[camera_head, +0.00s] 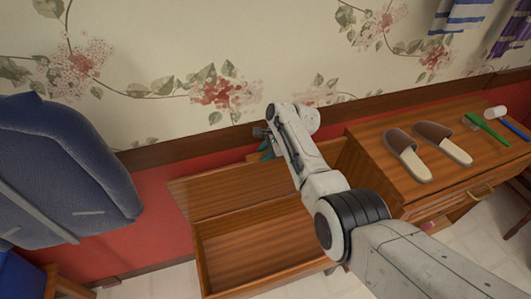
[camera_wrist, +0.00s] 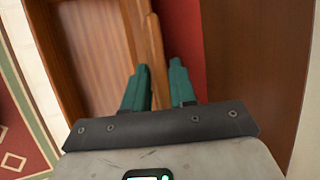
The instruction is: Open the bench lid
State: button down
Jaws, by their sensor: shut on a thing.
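The wooden bench (camera_head: 201,262) stands below the wallpapered wall, with its inside showing. Its lid (camera_head: 215,197) is raised and tilted up at the back, towards the wall. My gripper (camera_head: 265,150) is at the upper edge of the lid, with its green fingers partly hidden by my arm. In the wrist view, my gripper (camera_wrist: 162,68) has one green finger on each side of the lid's thin wooden edge (camera_wrist: 156,55), shut on it. My arm covers the right part of the bench and lid.
To the right, a wooden cabinet (camera_head: 375,150) bears a pair of brown slippers (camera_head: 405,152), a green brush (camera_head: 487,128), a blue item (camera_head: 514,128) and a white cylinder (camera_head: 495,112). Red wall panelling is close behind the lid.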

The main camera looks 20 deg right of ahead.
jog(key=c, duration=1.1)
grip_release()
jog(key=shift+s+f, duration=0.1)
jog(key=shift+f, duration=0.15)
jog(key=v, duration=0.3)
jog(key=p+v, duration=0.1)
jog(key=v, duration=0.3)
jog(key=p+v, duration=0.1)
jog(key=v, duration=0.3)
jog(key=shift+w+r, duration=0.2)
jog(key=shift+w, duration=0.05)
jog(key=s+d+f+n+g+h, duration=0.15)
jog(key=s+f+n, duration=0.35)
jog(key=s, duration=0.6)
jog(key=s+d+f+n+g+h, duration=0.1)
jog(key=s+d+f+n+h, duration=0.15)
jog(key=s+f, duration=0.65)
jog(key=s+r+n, duration=0.1)
jog(key=s+n, duration=0.2)
jog(key=s, duration=0.5)
jog(key=s+r+n, duration=0.2)
jog(key=s+n, duration=0.1)
jog(key=s, duration=0.6)
jog(key=s+r+n+g, duration=0.1)
jog(key=s+n, duration=0.2)
jog(key=s, duration=0.6)
jog(key=shift+s+a+r+h, duration=0.15)
jog(key=shift+a+r+h, duration=0.15)
jog(key=shift+a+h, duration=0.1)
